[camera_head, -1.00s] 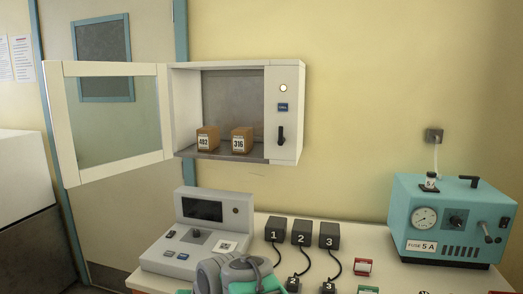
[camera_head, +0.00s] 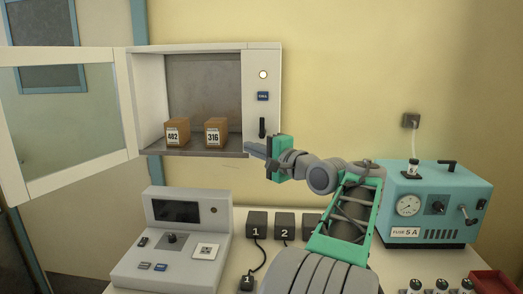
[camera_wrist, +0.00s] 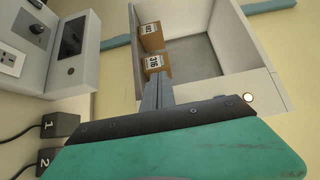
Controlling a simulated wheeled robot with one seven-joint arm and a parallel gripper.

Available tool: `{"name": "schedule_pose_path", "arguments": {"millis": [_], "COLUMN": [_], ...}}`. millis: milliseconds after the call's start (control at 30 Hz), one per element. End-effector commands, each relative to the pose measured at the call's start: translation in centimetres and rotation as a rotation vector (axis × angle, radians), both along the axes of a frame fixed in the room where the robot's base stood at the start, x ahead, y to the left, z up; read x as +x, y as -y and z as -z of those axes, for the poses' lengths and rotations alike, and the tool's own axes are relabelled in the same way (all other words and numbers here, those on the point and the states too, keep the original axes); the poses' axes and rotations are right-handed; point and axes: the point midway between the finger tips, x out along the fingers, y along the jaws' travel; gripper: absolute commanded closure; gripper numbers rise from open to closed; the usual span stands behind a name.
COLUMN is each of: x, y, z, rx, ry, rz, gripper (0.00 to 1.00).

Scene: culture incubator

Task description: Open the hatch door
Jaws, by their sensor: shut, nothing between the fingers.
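The hatch door (camera_head: 66,165) is a white frame with a glass pane, swung wide open to the left of the wall cabinet (camera_head: 262,60). Inside the cabinet stand two brown boxes, marked 402 (camera_head: 177,132) and 316 (camera_head: 216,132); they also show in the wrist view, 402 (camera_wrist: 151,37) and 316 (camera_wrist: 157,66). A dark handle (camera_head: 262,127) sits on the cabinet's right panel. My gripper (camera_head: 250,147) is shut and empty, just below the handle at the cabinet's lower right front. In the wrist view its fingers (camera_wrist: 157,92) point toward the cabinet opening.
A grey console with a screen (camera_head: 174,240) stands on the bench below. Numbered black blocks (camera_head: 257,226) with cables are right of it. A teal machine with a gauge (camera_head: 432,205) stands at the right, partly behind my arm. The wall above my arm is clear.

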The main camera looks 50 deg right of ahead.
Motion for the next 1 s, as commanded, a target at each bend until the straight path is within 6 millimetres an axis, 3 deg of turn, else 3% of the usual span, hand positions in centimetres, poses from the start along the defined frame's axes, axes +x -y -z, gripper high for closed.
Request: {"name": "schedule_pose_path", "arguments": {"millis": [167,400,833,1000], "x": [3.6,2.3,2.3,2.6], "y": [0.0,-3.1,-3.5,-5.0], "z": [-0.2,-0.1,0.0,0.1], "rx": [-0.002,-0.003,-0.002,-0.004], "ry": [0.0,0.0,-0.001,0.0], "rz": [-0.001,0.005,0.005,0.009], "gripper": [1.0,1.0,1.0,1.0]}}
